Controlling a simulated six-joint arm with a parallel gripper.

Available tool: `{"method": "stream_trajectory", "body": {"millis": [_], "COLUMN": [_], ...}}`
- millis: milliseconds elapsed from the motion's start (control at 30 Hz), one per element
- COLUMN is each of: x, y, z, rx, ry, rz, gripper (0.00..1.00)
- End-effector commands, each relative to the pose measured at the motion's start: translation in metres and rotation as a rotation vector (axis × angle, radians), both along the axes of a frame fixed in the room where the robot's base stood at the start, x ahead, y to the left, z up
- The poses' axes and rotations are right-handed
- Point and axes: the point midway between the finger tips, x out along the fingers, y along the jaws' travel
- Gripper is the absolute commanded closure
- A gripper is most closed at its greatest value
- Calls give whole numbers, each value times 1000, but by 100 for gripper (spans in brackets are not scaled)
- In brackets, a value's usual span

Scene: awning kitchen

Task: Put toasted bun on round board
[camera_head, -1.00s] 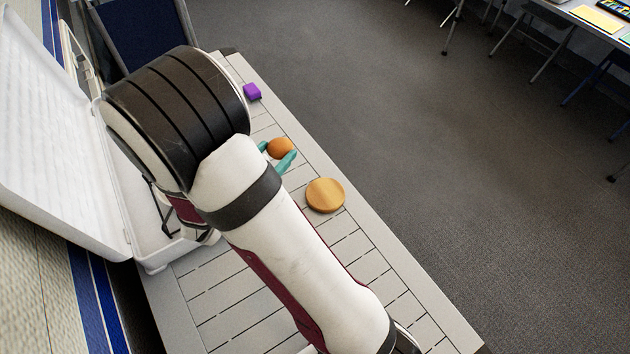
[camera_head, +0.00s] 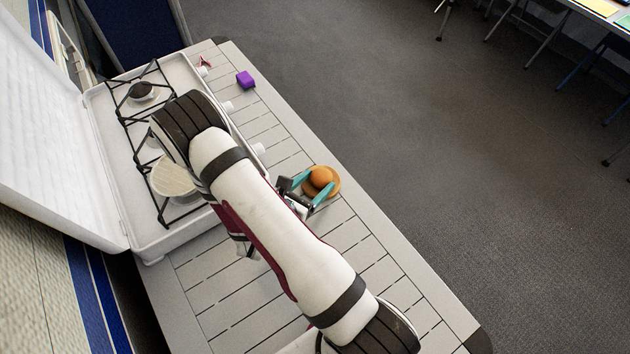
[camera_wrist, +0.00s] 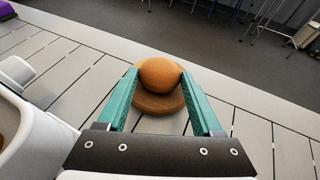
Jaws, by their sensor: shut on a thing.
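The toasted bun (camera_head: 321,177) is round and golden brown. My gripper (camera_head: 318,188) has teal fingers and is shut on the bun, one finger on each side. The wrist view also shows the bun (camera_wrist: 160,75) between the fingertips. The round board (camera_head: 336,188) is a wooden disc on the slatted table. The bun is over the board and hides much of it. In the wrist view the board's near part (camera_wrist: 158,103) shows below the bun. I cannot tell whether the bun touches the board.
An open white camping stove (camera_head: 150,250) stands left of my arm, with a pan (camera_head: 172,178) and a small dark pot (camera_head: 142,92) on it. A purple block (camera_head: 245,80) lies farther up the slatted table (camera_head: 370,265). The table is clear below the board.

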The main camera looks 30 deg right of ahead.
Motion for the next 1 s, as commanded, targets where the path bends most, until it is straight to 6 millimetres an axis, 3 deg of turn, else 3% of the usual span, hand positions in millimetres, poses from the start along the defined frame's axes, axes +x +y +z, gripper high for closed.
{"method": "stream_trajectory", "body": {"millis": [33,67,200,567,1000], "x": [0,0,0,-1,-38], "y": [0,0,0,4,93], "z": [-2,-1,-1,3,43], "rx": [0,0,0,0,0], "ry": [0,0,0,0,-3], "rz": [0,0,0,2,6], "gripper": [86,28,3,3,3]}}
